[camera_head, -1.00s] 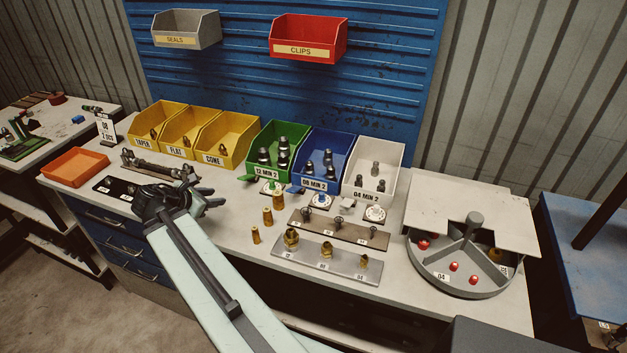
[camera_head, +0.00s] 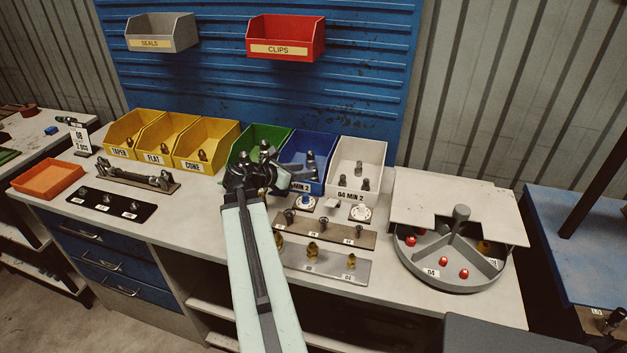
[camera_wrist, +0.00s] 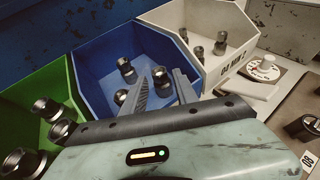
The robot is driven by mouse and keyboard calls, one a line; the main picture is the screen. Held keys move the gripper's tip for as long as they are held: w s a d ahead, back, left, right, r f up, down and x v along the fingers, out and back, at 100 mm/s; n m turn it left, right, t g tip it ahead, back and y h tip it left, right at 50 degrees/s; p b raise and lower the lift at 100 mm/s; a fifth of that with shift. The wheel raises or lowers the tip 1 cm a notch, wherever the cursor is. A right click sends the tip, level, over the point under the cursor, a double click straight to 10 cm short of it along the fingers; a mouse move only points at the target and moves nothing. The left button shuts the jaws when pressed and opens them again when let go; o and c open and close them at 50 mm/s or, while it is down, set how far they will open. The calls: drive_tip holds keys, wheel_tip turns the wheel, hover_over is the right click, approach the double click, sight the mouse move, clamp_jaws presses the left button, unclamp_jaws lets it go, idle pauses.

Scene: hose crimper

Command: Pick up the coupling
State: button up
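The couplings are dark metal fittings standing in the bins. Several stand in the blue bin (camera_head: 322,147), labelled "MIN 2" with its front number covered; one coupling (camera_wrist: 125,70) shows clearly in the wrist view. Others stand in the green bin (camera_head: 269,134) and the white bin (camera_head: 373,150). My gripper (camera_head: 303,172) is at the front of the green and blue bins and hides part of both. In the wrist view my gripper (camera_wrist: 161,76) is open, its fingers apart and reaching over the blue bin's front. A coupling (camera_wrist: 160,77) appears between the fingertips; I cannot tell how close.
Yellow bins (camera_head: 205,140) stand left of the green one. In front are a brown rack (camera_head: 335,232), a metal plate (camera_head: 325,263) with brass fittings and a round divided tray (camera_head: 455,281). Red (camera_head: 286,40) and grey (camera_head: 161,34) bins hang above.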

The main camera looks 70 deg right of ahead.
drive_tip(key=b+x, duration=0.1)
drive_tip(key=x, duration=0.3)
drive_tip(key=shift+d+f, duration=0.2)
drive_tip(key=shift+d, duration=0.05)
clamp_jaws()
drive_tip(key=shift+a+r, duration=0.1)
drive_tip(key=shift+r, duration=0.05)
wheel_tip(320, 180, up, 10)
drive_tip(key=p, duration=0.9)
drive_tip(key=shift+p, duration=0.3)
